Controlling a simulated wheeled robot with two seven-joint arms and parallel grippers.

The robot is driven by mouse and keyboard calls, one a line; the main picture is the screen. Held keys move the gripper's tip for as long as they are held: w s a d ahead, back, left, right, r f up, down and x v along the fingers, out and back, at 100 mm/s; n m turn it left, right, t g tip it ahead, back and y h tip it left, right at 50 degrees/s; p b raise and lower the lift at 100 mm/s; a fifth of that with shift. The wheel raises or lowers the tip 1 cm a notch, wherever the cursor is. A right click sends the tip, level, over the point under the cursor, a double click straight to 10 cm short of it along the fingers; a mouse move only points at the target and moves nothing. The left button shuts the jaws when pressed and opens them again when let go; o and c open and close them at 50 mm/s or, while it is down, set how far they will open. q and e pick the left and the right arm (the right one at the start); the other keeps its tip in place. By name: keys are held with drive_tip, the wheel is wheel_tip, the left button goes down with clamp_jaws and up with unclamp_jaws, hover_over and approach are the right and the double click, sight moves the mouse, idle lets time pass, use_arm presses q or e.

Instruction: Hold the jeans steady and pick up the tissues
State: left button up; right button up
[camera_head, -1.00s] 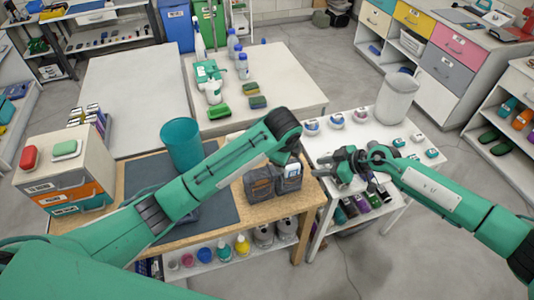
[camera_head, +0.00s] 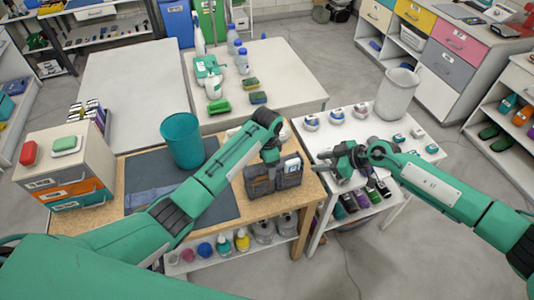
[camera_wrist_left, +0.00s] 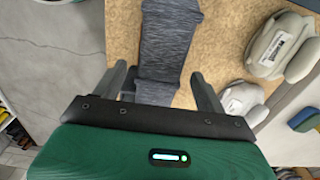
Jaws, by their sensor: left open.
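A grey denim-looking holder with pockets, apparently the jeans (camera_head: 260,186), stands on the wooden table near its right end. A white and blue pack, apparently the tissues (camera_head: 292,166), sticks up from its right pocket. My left gripper (camera_head: 270,155) is just above the holder's left part. In the left wrist view the grey fabric (camera_wrist_left: 170,40) lies between the open fingers (camera_wrist_left: 165,88); I cannot tell whether they touch it. My right gripper (camera_head: 338,160) is right of the holder, apart from it, above the white table; its jaws are unclear.
A teal bin (camera_head: 182,142) and a folded blue cloth (camera_head: 150,198) are on the dark mat left of my left arm. White rounded items (camera_wrist_left: 280,45) lie behind the holder. Small jars (camera_head: 336,116) and a pale bin (camera_head: 396,95) stand on the white table (camera_head: 325,135).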

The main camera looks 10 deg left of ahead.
use_arm(q)
wheel_tip(320, 180, down, 7)
drive_tip(key=shift+r, duration=0.2)
